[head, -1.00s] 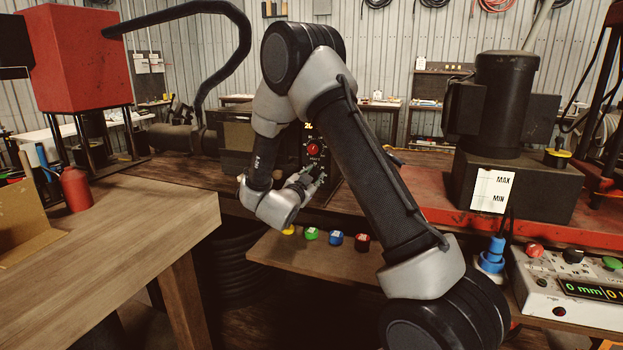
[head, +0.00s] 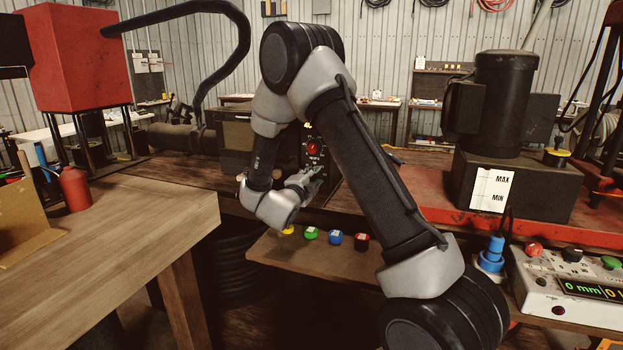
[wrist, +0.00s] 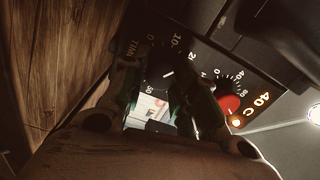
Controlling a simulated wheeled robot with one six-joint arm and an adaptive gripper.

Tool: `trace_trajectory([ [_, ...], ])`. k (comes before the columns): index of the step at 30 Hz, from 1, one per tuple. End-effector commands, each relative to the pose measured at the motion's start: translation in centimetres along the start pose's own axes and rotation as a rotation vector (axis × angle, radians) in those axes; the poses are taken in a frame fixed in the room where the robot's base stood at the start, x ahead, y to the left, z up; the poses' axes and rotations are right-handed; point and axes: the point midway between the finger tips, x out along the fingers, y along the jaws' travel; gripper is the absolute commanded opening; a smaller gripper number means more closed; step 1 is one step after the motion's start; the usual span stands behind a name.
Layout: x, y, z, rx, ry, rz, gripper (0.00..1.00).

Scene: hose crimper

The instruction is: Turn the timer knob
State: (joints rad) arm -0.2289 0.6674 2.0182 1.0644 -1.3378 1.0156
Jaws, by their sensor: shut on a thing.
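The timer knob (wrist: 167,82) is a dark knob on the black control panel, inside a dial with white numbers, and shows only partly in the wrist view. A small white mark shows on it. My gripper (wrist: 168,95) has a finger on each side of the knob and is shut on it. In the head view my gripper (head: 312,176) is at the lower part of the panel (head: 322,146) and hides the timer knob. The panel's red knob (head: 313,148) sits above it; it also shows in the wrist view (wrist: 229,104), right of my fingers.
A wooden shelf (head: 290,262) with several coloured buttons is below my gripper.

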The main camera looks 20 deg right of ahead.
Motion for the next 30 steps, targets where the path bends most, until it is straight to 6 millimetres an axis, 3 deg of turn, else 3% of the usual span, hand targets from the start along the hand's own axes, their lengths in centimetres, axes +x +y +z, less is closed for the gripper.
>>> trace_trajectory([
  [9,-0.03,0.15,-0.05,0.13,0.001,0.002,0.05],
  [26,-0.04,0.2,-0.07,0.159,0.001,0.003,0.05],
  [27,-0.04,0.2,-0.07,0.159,0.001,0.003,0.33],
  [30,-0.03,0.18,-0.06,0.159,0.001,0.002,0.5],
])
